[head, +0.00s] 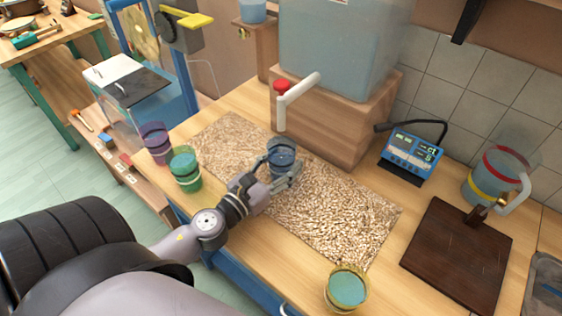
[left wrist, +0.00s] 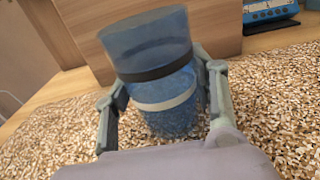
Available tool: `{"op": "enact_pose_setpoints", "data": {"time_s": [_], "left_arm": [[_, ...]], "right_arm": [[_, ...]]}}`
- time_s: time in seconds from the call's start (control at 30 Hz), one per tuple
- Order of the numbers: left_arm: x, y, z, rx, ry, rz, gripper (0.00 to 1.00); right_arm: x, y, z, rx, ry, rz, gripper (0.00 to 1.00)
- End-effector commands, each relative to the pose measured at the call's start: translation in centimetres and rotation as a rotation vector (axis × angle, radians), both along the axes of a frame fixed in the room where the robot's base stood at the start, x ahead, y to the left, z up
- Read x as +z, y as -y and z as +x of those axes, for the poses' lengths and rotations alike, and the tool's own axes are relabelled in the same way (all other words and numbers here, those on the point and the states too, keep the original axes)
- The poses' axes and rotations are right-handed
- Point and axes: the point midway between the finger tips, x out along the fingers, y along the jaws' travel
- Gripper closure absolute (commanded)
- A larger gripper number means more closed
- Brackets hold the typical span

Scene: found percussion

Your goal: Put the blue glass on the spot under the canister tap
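The blue glass (head: 282,158), with a dark band and a pale band, is upright over the speckled mat (head: 330,208). My left gripper (head: 281,172) has its fingers around it. In the left wrist view the glass (left wrist: 160,85) is between the two fingers (left wrist: 162,98), which appear to touch its sides; I cannot tell whether its base rests on the mat. The canister (head: 340,45) stands on a wooden box, and its pale tap (head: 297,88) with a red knob points down just behind and above the glass. The spot under the tap is not distinguishable. My right gripper is not in view.
A purple glass (head: 156,141) and a green glass (head: 185,168) stand left of the mat. A teal-filled glass (head: 346,289) stands at the front. A blue device (head: 410,152), a dark board (head: 455,255) and a banded jug (head: 490,180) are on the right.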

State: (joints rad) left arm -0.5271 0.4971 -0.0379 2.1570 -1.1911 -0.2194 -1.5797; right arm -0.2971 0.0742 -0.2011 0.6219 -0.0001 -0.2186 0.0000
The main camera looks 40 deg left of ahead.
Motion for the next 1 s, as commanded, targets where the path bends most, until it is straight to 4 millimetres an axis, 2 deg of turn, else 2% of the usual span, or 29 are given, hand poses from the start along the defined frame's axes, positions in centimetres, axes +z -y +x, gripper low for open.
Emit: {"op": "enact_pose_setpoints", "data": {"time_s": [0.23,0.6,0.77,1.0], "left_arm": [[0.1,0.0,0.0,0.000,0.000,0.001,0.30],[0.6,0.0,0.0,0.000,0.001,0.001,0.30],[-0.1,-0.1,-1.7,0.000,-0.002,-0.003,0.30],[-0.2,-0.5,-5.8,0.002,-0.001,-0.002,0.30]], "right_arm": [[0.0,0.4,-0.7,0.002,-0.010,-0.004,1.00],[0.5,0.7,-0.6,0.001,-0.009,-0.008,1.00],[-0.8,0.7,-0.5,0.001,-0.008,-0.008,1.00],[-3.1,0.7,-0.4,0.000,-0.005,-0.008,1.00]]}}
